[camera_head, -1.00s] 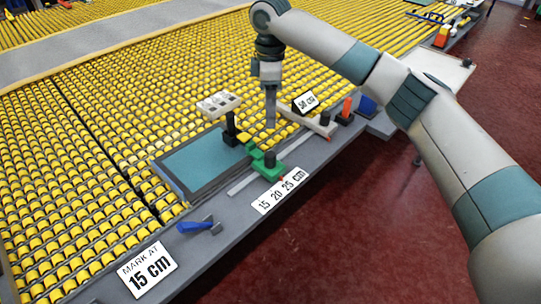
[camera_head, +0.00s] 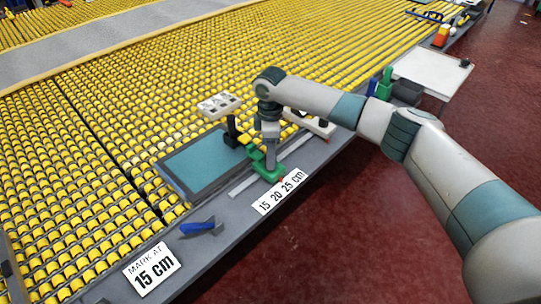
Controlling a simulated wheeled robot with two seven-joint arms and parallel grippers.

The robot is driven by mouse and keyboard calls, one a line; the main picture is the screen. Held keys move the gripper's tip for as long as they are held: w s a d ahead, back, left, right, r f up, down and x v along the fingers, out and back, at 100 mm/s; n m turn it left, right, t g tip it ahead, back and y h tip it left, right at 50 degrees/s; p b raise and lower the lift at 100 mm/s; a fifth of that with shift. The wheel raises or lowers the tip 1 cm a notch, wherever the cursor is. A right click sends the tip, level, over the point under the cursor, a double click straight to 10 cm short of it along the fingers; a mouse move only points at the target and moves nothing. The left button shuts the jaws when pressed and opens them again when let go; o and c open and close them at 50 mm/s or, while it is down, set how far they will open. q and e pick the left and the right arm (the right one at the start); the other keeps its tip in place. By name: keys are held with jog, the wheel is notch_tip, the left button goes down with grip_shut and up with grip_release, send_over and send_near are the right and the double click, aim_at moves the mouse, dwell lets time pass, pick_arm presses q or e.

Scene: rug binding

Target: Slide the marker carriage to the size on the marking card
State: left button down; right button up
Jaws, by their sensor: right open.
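The green marker carriage (camera_head: 270,173) sits on the pale rail (camera_head: 241,187) at the front edge of the bench, toward the 25 end of the scale. A size plate (camera_head: 280,191) in front of it reads 15, 20, 25 cm. The marking card (camera_head: 152,269) at the lower left reads "MARK AT 15 cm". My right gripper (camera_head: 270,154) points down just over the carriage, at its dark knob. It is open, and the knob is mostly hidden by it; I cannot tell whether they touch. My left gripper is not in view.
A teal panel with a dark frame (camera_head: 203,162) lies left of the carriage. A blue-handled tool (camera_head: 199,227) lies near the front edge. A raised white plate on a black post (camera_head: 219,106) stands behind. Yellow rollers (camera_head: 90,150) fill the table beyond.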

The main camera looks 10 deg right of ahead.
jog(key=shift+f, duration=0.5)
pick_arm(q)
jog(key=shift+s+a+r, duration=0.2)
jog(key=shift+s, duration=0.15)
pick_arm(e)
jog(key=shift+f, duration=0.7)
